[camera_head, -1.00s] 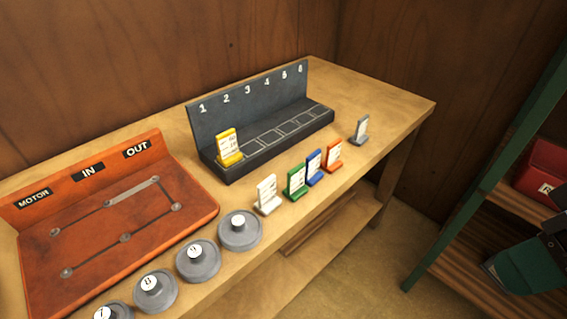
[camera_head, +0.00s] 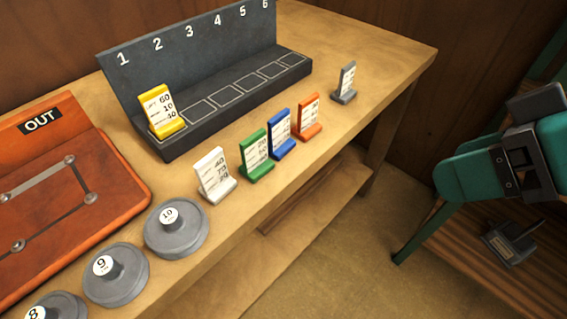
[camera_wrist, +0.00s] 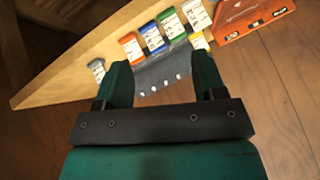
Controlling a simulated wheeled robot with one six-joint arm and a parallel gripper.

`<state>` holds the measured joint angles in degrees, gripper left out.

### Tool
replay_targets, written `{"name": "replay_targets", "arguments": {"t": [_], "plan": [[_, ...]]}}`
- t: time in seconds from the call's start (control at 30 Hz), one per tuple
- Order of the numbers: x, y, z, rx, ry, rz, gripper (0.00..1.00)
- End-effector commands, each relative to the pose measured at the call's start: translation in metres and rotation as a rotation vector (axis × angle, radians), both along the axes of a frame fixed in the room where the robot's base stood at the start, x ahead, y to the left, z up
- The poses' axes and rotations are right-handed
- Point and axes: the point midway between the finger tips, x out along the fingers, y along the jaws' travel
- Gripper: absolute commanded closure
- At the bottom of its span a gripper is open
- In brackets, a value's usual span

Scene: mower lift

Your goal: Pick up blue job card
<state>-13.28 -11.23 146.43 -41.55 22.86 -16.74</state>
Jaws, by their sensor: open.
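The blue job card (camera_head: 282,136) stands upright on the bench between the green card (camera_head: 254,155) and the orange card (camera_head: 308,117). It has a white printed face. In the wrist view the blue card (camera_wrist: 153,38) lies beyond my gripper (camera_wrist: 163,78), whose two teal fingers are spread apart with nothing held between them. The dark numbered rack shows between the fingers. In the head view only teal and dark parts of my arm show at the right, well away from the cards.
A white card (camera_head: 215,176) and a grey card (camera_head: 346,83) end the row. The dark rack (camera_head: 190,145) behind holds a yellow card (camera_head: 161,111) in slot 1; its other slots are empty. Grey round weights (camera_head: 176,230) and an orange board (camera_head: 110,200) stand left.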

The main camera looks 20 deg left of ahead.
Motion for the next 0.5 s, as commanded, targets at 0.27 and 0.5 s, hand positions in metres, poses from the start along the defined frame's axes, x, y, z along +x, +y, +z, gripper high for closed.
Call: {"name": "replay_targets", "arguments": {"t": [0.27, 0.5], "plan": [[0.024, 0.049, -0.101, 0.343, -0.266, 0.127, 0.36], [0.05, 0.066, -0.146, 0.591, -0.499, 0.099, 0.36]]}}
